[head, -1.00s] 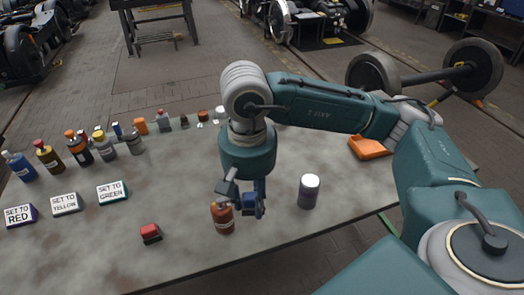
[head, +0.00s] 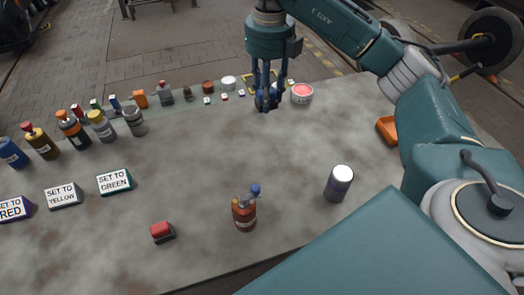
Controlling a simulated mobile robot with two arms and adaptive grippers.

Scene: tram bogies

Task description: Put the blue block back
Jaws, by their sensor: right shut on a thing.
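My right gripper (head: 267,102) is above the far edge of the table, fingers pointing down. It is shut on a small blue block (head: 265,97), which the fingers partly hide. I cannot tell whether the block touches the table. A yellow-edged thing (head: 252,75) shows partly behind the gripper; its shape is hidden. My left gripper is not in view.
A pink-topped round tub (head: 302,93) stands just right of the gripper. Small cubes (head: 225,97), tubs and bottles line the back left. A brown bottle with a blue-tipped top (head: 244,213), a white-capped can (head: 339,184) and a red button (head: 162,231) stand nearer. The table's middle is clear.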

